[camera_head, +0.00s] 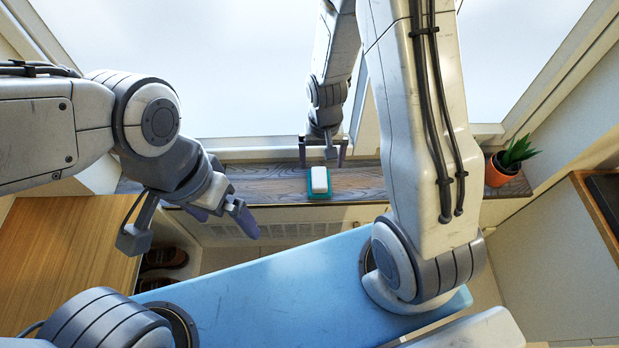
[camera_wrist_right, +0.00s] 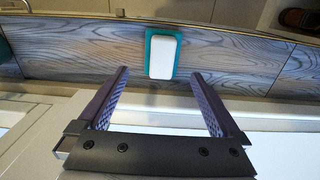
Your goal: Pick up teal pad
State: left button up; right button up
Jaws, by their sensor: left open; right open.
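The teal pad (camera_head: 311,190) lies flat on the dark wooden sill below the window. A white rounded block (camera_head: 319,180) rests on it, leaving only the teal border showing. My right gripper (camera_head: 324,163) is open and empty just behind the pad, its fingers spread wider than the pad. In the right wrist view the teal pad (camera_wrist_right: 149,57) and white block (camera_wrist_right: 164,55) appear beyond and between the two open fingertips (camera_wrist_right: 158,75). My left gripper (camera_head: 222,217) is open and empty, to the left of and nearer than the pad.
A potted plant (camera_head: 508,162) stands at the sill's right end. A wooden top (camera_head: 60,265) is at the left, with shoes (camera_head: 164,257) in a cubby beside it. The sill (camera_head: 262,183) around the pad is clear.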

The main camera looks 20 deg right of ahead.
aim_at(319, 177)
notch_tip(319, 177, down, 4)
jog(key=shift+r+b, duration=0.1)
jog(key=shift+b, duration=0.55)
jog(key=f+b, duration=0.1)
jog(key=f, duration=0.1)
jog(key=f+b, duration=0.2)
jog(key=f, duration=0.1)
jog(key=shift+w+a+f, duration=0.1)
jog(key=shift+w+a, duration=0.05)
jog(key=shift+a, duration=0.05)
jog(key=c, duration=1.2)
jog(key=shift+o, duration=0.2)
jog(key=shift+r, duration=0.2)
